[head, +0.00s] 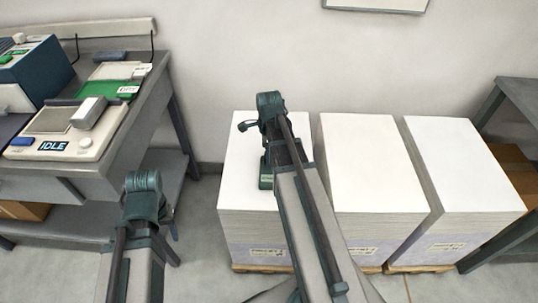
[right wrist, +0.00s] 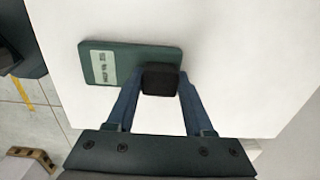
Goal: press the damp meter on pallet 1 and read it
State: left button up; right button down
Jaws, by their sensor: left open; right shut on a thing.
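The damp meter (right wrist: 105,66) is a flat dark green block with a black grip (right wrist: 160,80) and a pale display. It is at the top of the left white paper stack (head: 240,150); in the head view its green end (head: 266,181) shows below my right wrist. My right gripper (right wrist: 160,78) is shut on the black grip. The display bears dark characters, turned and too small to read surely. Whether the meter is pressed fully against the paper is unclear. My left gripper (head: 145,195) is open and empty, low at left, its fingertips mostly hidden.
Two more paper stacks (head: 368,160) (head: 458,160) stand to the right on pallets. A dark shelf (head: 520,95) stands far right.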

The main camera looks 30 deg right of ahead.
notch_tip(320, 180, up, 7)
jog(key=p, duration=0.7)
dwell(0.3)
